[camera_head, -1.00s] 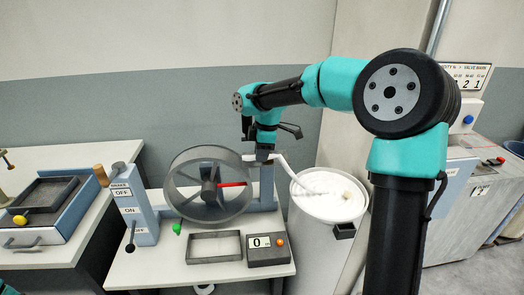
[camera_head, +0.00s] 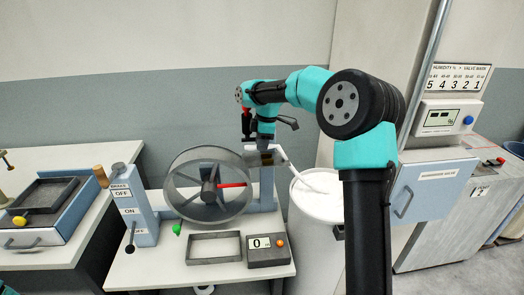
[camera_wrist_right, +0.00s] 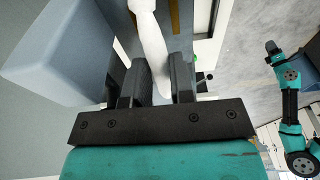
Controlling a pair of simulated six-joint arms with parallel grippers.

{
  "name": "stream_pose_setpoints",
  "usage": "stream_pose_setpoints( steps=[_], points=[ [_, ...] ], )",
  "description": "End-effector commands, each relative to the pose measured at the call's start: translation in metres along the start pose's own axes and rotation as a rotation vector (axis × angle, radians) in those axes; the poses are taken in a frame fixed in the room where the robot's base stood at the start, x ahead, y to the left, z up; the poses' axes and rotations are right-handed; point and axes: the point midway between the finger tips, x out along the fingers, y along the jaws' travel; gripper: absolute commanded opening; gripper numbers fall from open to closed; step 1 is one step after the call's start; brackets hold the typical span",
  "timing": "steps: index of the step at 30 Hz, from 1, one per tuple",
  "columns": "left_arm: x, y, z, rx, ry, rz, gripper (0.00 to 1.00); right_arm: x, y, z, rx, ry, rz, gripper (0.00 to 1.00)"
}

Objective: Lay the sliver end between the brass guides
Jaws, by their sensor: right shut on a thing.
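The white sliver (camera_head: 309,183) runs from the can (camera_head: 318,208) up to my right gripper (camera_head: 266,147). My right gripper is shut on the sliver above the top of a blue-grey post (camera_head: 267,188), right of the drum. In the right wrist view the sliver (camera_wrist_right: 152,45) passes between the two black fingers (camera_wrist_right: 158,82). A small brass-coloured patch (camera_head: 267,159) shows just under the gripper; I cannot tell both guides apart, nor whether the sliver lies between them. My left gripper is out of view.
The wire drum (camera_head: 208,185) with a red pointer stands close left of the gripper. A brake lever box (camera_head: 135,210), a grey tray (camera_head: 214,247) and a counter (camera_head: 268,250) share the table. A humidity panel (camera_head: 440,118) is at the right.

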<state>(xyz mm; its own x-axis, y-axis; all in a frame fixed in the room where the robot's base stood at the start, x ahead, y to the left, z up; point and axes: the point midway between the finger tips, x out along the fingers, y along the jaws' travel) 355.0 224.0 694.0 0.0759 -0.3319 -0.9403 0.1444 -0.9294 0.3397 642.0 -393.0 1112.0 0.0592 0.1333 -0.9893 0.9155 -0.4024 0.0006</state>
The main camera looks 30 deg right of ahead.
Motion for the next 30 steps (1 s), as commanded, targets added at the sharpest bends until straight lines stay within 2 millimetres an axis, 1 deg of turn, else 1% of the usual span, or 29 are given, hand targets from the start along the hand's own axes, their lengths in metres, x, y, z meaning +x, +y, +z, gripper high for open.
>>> stream_pose_setpoints(
  steps=[1, 3, 6, 17, 30],
  points=[
    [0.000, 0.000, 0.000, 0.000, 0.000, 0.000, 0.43, 0.008, -0.001, 0.001, 0.000, -0.002, -0.004, 0.00],
    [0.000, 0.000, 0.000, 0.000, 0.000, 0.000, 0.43, 0.017, -0.001, 0.003, 0.001, -0.002, -0.004, 0.00],
    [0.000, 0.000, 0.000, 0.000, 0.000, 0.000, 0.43, 0.026, -0.001, 0.004, 0.002, -0.001, -0.002, 0.00],
    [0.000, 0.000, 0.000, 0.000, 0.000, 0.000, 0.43, 0.030, -0.001, 0.005, 0.001, -0.001, -0.001, 0.00],
    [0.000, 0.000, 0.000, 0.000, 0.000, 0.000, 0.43, 0.042, -0.001, 0.006, 0.002, -0.002, -0.005, 0.00]
  ],
)
